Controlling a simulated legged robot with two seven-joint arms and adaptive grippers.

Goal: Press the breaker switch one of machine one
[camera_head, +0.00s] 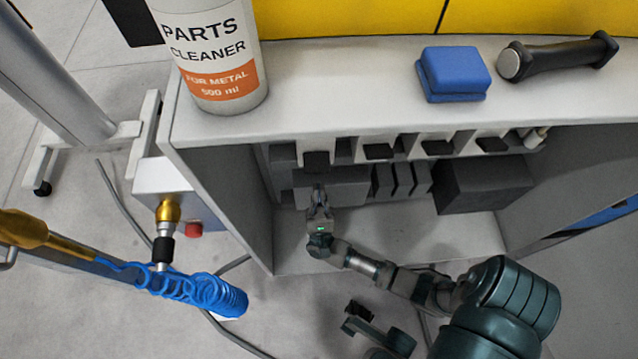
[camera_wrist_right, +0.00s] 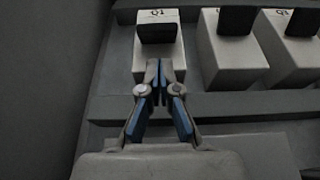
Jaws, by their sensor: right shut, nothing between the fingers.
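In the right wrist view, the leftmost breaker is a white block (camera_wrist_right: 143,57) marked Q1 with a dark switch (camera_wrist_right: 158,33) at its top. In the head view, the leftmost dark switch (camera_head: 317,159) is under the cabinet's top. My right gripper (camera_head: 318,190) reaches into the cabinet just below that switch. In the right wrist view, my right gripper (camera_wrist_right: 160,68) is shut and empty. Its tips overlap the lower front of the white block, below the switch; I cannot tell whether they touch. My left gripper does not show.
More breakers (camera_wrist_right: 233,50) stand to the right in the row. Dark boxes (camera_head: 484,184) sit inside the cabinet. On its top (camera_head: 340,85) are a cleaner bottle (camera_head: 215,55), a blue block (camera_head: 453,74) and a black-handled tool (camera_head: 560,57). A blue coiled hose (camera_head: 200,290) hangs at left.

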